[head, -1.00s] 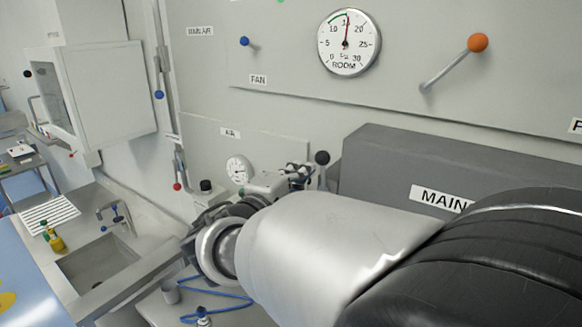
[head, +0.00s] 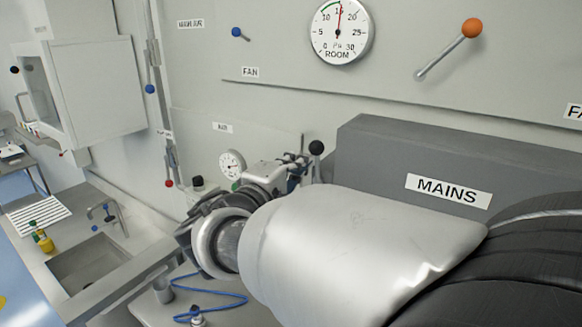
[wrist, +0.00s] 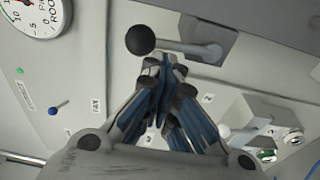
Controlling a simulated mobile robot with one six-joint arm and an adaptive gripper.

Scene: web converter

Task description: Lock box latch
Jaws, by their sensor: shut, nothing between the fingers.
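The grey box marked MAINS (head: 500,165) stands on the right in the head view. A lever with a black ball knob (head: 317,148) stands at its left end. In the wrist view the black knob (wrist: 140,40) sits on a grey rod that runs right to a bracket (wrist: 207,42); I take this to be the box latch. My gripper (head: 297,165) is shut and empty. In the wrist view its fingertips (wrist: 163,68) are close together, just below the knob and rod in the picture. I cannot tell whether they touch the rod.
A round gauge (head: 341,32), an orange-knobbed lever (head: 471,28) and a blue-knobbed FAN lever (head: 236,32) are on the wall panel. A small AIR gauge (head: 232,164) is behind my wrist. A sink (head: 92,263) lies at lower left. A blue cord (head: 225,303) lies below my wrist.

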